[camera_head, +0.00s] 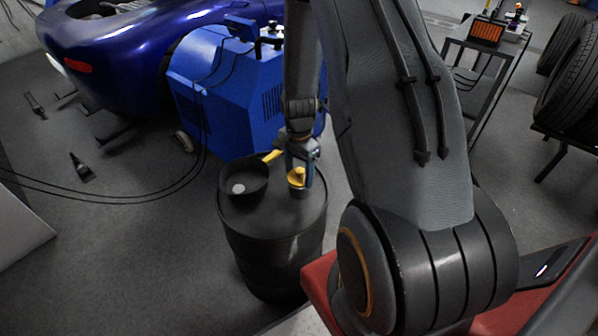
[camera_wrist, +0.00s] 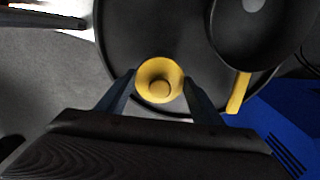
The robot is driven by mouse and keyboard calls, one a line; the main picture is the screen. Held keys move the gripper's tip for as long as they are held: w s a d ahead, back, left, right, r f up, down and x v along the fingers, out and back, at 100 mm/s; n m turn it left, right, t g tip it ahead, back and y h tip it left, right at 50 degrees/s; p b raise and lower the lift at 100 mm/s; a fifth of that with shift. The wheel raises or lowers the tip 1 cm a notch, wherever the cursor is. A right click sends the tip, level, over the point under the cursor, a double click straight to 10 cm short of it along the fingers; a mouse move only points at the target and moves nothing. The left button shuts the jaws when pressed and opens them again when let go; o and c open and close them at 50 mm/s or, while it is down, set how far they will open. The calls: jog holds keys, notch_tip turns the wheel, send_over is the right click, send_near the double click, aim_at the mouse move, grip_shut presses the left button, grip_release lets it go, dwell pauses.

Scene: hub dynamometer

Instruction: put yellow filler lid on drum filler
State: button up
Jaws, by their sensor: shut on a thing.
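The yellow filler lid (camera_head: 296,176) is between the fingers of my gripper (camera_head: 302,180), over the right part of the black drum's top. In the wrist view the lid (camera_wrist: 160,80) is round with a raised centre, and my gripper (camera_wrist: 160,92) is shut on it from both sides. The black drum (camera_head: 268,240) stands upright on the floor. The drum filler is hidden under the lid and fingers, so I cannot tell whether the lid touches it.
A black funnel pan (camera_head: 245,182) with a yellow handle (camera_wrist: 238,93) sits on the drum top beside the lid. A blue machine (camera_head: 215,90) stands just behind the drum. A red surface (camera_head: 318,285) lies at the front right. Cables cross the floor at left.

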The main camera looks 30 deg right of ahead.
aim_at(299, 171)
jog(key=shift+f+b, duration=0.3)
jog(key=shift+f, duration=0.3)
jog(key=o, duration=1)
notch_tip(299, 171, up, 12)
jog(key=s+a+r+n, duration=0.3)
jog(key=s+a+n, duration=0.2)
jog(key=s+a+r+n, duration=0.4)
jog(key=s+a+n, duration=0.1)
jog(key=s+a+r+n+b, duration=0.1)
jog(key=s+a+r+n, duration=0.3)
jog(key=s+a+n, duration=0.1)
jog(key=shift+n, duration=0.3)
